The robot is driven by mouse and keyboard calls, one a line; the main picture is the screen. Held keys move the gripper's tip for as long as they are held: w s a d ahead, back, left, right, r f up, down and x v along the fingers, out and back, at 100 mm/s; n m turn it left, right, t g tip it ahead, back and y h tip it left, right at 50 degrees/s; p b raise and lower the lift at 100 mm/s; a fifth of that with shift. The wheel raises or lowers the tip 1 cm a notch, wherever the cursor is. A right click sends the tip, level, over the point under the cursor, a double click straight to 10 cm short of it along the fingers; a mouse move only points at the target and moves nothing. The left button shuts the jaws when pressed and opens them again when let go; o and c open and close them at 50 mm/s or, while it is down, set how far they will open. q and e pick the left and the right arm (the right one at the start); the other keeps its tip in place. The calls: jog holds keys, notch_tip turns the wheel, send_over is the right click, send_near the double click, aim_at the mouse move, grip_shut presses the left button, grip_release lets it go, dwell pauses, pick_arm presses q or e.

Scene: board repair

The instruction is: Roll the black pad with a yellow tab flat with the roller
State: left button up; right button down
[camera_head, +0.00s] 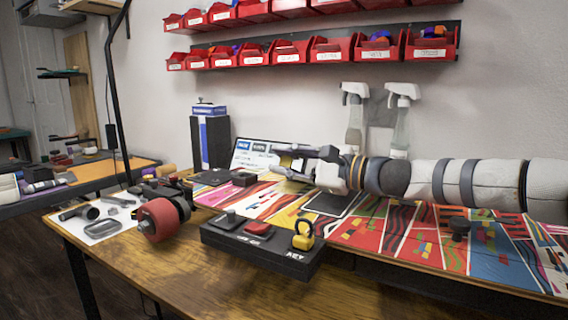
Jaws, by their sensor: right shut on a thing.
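My right arm comes in from the right, low over the colourful board (370,222). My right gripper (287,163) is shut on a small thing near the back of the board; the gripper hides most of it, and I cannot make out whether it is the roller. A dark flat pad (333,203) lies on the board below and in front of my wrist. I cannot make out a yellow tab on it. No other roller is clearly visible. My left gripper is not in view.
A black block (262,250) with a grey knob, red button and yellow padlock (303,235) stands at the front edge. A red wheel (158,220) and small tools are at left. Red bins (330,52) hang above.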

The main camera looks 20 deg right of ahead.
jog(key=shift+s+a+f, duration=0.1)
jog(key=shift+a+f, duration=0.05)
jog(key=shift+f, duration=0.25)
jog(key=c, duration=1.4)
grip_release()
jog(key=shift+c, duration=0.2)
jog(key=shift+r, duration=0.15)
jog(key=v, duration=1.2)
